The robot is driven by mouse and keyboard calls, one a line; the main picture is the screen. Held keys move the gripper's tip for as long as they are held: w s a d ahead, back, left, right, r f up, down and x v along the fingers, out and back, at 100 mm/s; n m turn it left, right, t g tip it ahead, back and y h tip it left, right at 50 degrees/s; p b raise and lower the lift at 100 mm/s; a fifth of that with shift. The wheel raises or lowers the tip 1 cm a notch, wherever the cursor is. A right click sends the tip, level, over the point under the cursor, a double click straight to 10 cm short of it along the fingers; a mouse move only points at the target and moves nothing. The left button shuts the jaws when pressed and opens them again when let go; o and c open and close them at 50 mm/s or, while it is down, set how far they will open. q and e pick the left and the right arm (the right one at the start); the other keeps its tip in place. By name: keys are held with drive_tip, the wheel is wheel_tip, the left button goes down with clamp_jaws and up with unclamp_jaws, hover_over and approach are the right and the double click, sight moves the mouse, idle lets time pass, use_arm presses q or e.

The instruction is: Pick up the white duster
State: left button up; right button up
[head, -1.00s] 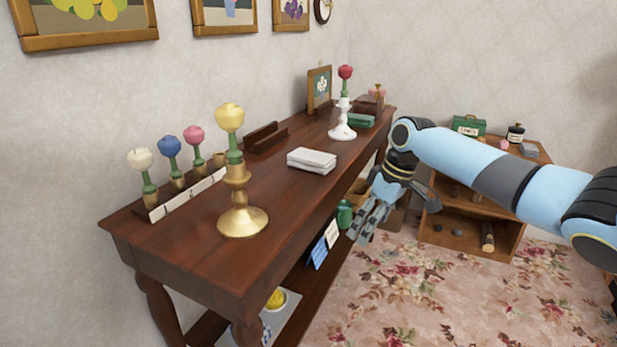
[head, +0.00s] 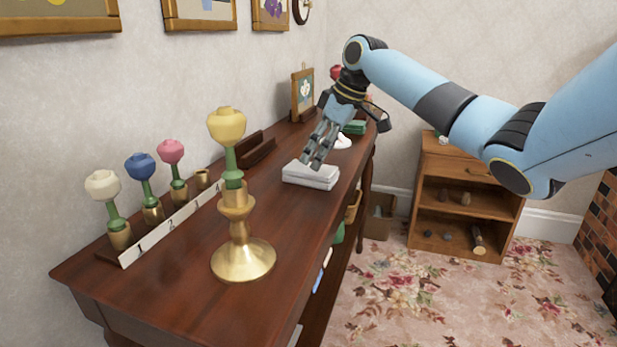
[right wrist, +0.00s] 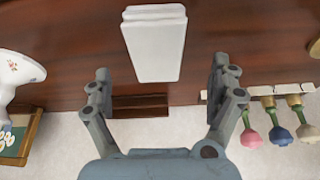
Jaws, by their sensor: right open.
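The white duster (head: 311,177) is a folded white block lying flat on the dark wooden mantel table. My right gripper (head: 318,157) is over the duster's back edge in the head view, with its fingers pointing down. In the right wrist view the duster (right wrist: 155,45) lies beyond the fingertips, roughly centred between the two open fingers of the gripper (right wrist: 160,78). The gripper holds nothing. Whether the fingertips touch the duster cannot be told. My left gripper is out of view.
A brass candlestick (head: 240,258) with a yellow flower stands left of the duster. A numbered rack (head: 170,232) with several flowers is behind it. A dark wooden holder (head: 255,150) and a picture frame (head: 302,95) stand near the wall. A low shelf (head: 465,205) stands right.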

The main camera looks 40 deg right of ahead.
sight(311, 174)
drive_tip(key=shift+w+a+f, duration=0.1)
drive_tip(key=shift+w+f, duration=0.1)
drive_tip(key=shift+f, duration=0.15)
drive_tip(key=b+x, duration=0.1)
drive_tip(key=x, duration=0.4)
drive_tip(key=shift+w+b, duration=0.2)
drive_tip(key=shift+b, duration=0.1)
drive_tip(key=shift+c, duration=1.5)
drive_tip(key=c, duration=0.7)
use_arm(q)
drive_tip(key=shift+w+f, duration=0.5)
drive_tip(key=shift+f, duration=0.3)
use_arm(e)
drive_tip(key=shift+c, duration=1.3)
drive_tip(key=shift+r, duration=0.1)
